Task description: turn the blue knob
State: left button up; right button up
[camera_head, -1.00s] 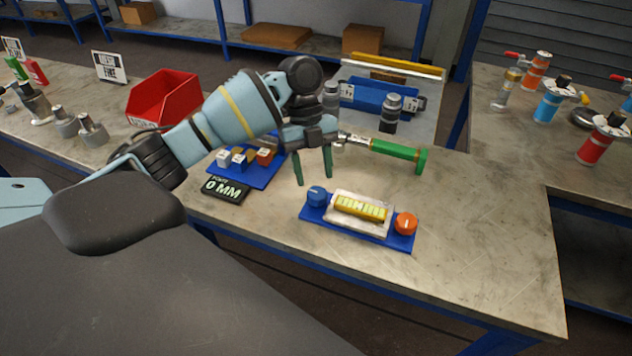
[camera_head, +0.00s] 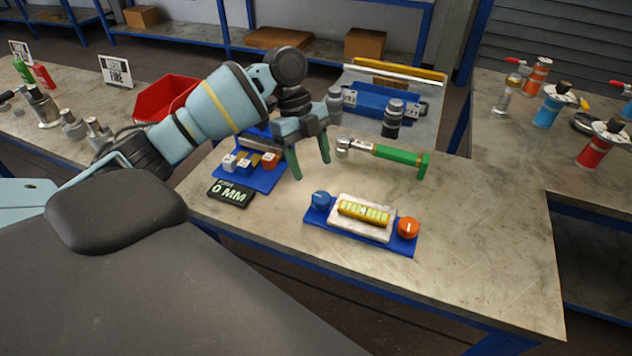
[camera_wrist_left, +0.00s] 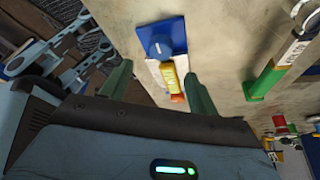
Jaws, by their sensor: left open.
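The blue knob (camera_head: 321,200) sits at the left end of a blue plate (camera_head: 347,234). An orange-red knob (camera_head: 408,228) is at the right end, and a white block with a yellow ribbed piece (camera_head: 363,212) is between them. My left gripper (camera_head: 311,169) is open and empty, above and behind the blue knob, not touching it. In the left wrist view the blue knob (camera_wrist_left: 160,47) with its white line shows beyond the fingers (camera_wrist_left: 159,69), nearly centred between them. My right gripper is not in view.
A green-handled tool (camera_head: 402,155) lies behind the plate. A black 0 MM display (camera_head: 231,193) and a blue board with small blocks (camera_head: 262,178) are to the left. A red bin (camera_head: 165,95) stands farther left. The table front and right are clear.

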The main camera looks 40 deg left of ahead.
aim_at(321, 196)
pick_arm(q)
jog(key=shift+n, duration=0.4)
jog(key=shift+x, duration=3.95)
jog(key=shift+d, duration=0.1)
